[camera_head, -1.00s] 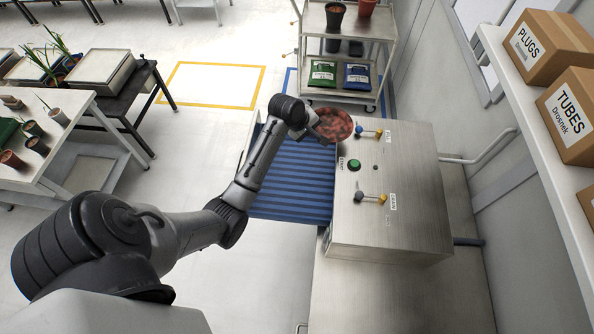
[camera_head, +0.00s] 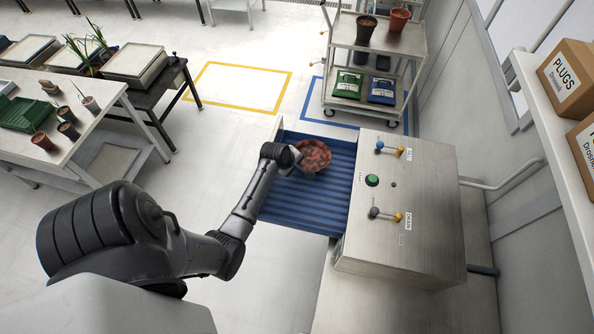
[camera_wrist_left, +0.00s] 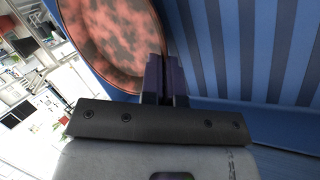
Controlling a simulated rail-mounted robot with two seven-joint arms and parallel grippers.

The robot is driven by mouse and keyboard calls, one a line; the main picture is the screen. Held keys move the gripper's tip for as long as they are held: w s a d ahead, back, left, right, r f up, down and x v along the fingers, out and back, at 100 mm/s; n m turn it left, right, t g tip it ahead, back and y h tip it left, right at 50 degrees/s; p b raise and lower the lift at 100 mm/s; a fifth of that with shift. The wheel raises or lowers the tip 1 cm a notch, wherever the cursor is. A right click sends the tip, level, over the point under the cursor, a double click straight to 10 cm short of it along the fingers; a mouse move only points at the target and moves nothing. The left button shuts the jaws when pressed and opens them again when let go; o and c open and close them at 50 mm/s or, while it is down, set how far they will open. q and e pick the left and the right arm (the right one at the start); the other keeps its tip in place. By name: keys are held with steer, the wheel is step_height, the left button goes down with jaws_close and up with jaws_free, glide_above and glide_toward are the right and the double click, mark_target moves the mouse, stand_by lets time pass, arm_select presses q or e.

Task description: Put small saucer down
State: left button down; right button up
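The small saucer (camera_head: 317,153) is round, mottled red and dark, and shows over the far part of a blue ribbed tray (camera_head: 300,208). My left gripper (camera_head: 298,168) is at its left, near edge. In the left wrist view the fingers (camera_wrist_left: 165,78) are close together at the rim of the saucer (camera_wrist_left: 110,35) and appear shut on it. The blue ribbed surface (camera_wrist_left: 255,50) fills the right of that view. I cannot tell whether the saucer touches the tray. My right gripper is not in view.
A steel box (camera_head: 405,200) with levers and a green button (camera_head: 372,180) stands right of the tray. A trolley (camera_head: 375,70) with pots and bags is behind. A white table (camera_head: 85,130) with pots is at left. Cardboard boxes (camera_head: 570,80) sit on a right shelf.

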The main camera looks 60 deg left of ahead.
mark_target(296, 175)
arm_select(q)
steer(key=shift+f, duration=1.75)
steer(key=c, duration=1.4)
jaws_free()
steer(key=shift+f, duration=0.1)
steer(key=shift+o, duration=0.2)
steer(key=shift+s+r, duration=0.1)
steer(key=shift+r, duration=0.25)
steer(key=p+v, duration=0.2)
steer(key=v, duration=0.9)
steer(key=s+d+r+m, duration=0.1)
steer(key=s+d+m, duration=0.3)
steer(key=d+m, duration=0.3)
steer(key=s+d+r+m+g+h, duration=0.1)
steer(key=s+d+r+m, duration=0.1)
steer(key=s+d+m, duration=0.3)
steer(key=s+d+r+m+g, duration=0.1)
steer(key=s+d+m, duration=0.4)
steer(key=d+m, duration=0.5)
steer(key=d+r, duration=0.1)
steer(key=d, duration=0.6)
steer(key=shift+d+m+h, duration=0.15)
steer(key=shift+m+h, duration=0.15)
steer(key=shift+m, duration=0.1)
